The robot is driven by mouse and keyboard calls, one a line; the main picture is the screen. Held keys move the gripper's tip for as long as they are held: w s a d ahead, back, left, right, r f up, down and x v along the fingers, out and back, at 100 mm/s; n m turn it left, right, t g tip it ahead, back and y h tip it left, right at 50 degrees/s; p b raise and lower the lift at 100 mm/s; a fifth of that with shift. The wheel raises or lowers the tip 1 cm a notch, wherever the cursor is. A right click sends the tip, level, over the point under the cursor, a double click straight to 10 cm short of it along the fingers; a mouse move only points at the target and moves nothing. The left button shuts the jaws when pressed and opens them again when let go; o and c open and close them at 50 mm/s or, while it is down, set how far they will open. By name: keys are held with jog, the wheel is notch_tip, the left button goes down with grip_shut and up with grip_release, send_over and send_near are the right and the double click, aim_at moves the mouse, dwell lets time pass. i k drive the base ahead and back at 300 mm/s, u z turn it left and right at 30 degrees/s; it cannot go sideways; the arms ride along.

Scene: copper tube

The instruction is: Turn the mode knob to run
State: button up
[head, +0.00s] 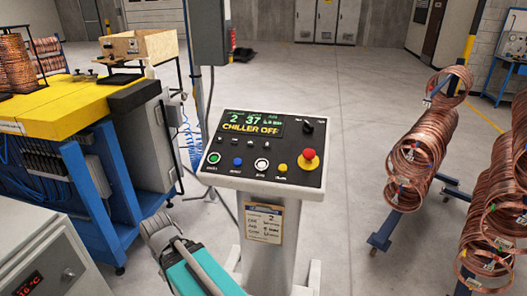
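The control panel (228,168) stands in the middle of the head view on a grey pedestal, with a black sloped face. A black knob (308,128) sits at its upper right, with small labels beside it that I cannot read. Its display (252,125) reads "CHILLER OFF" with numbers above. A red mushroom button (309,154) on a yellow base is below the knob. Green, blue, white and yellow buttons line the lower edge. My arm (190,265) shows at the bottom, left of the pedestal and below the panel. My gripper's fingers cannot be made out, and nothing touches the knob.
A yellow-topped workbench (60,112) with a blue frame is at left. A grey cabinet (40,255) with a red readout is at lower left. Copper coils (415,150) hang on racks at right. Clear concrete floor lies behind the panel and between it and the coils.

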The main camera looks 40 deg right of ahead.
aim_at(308, 128)
jog(key=k, duration=1.35)
jog(key=z, duration=0.5)
jog(key=i, duration=1)
jog(key=z, duration=0.25)
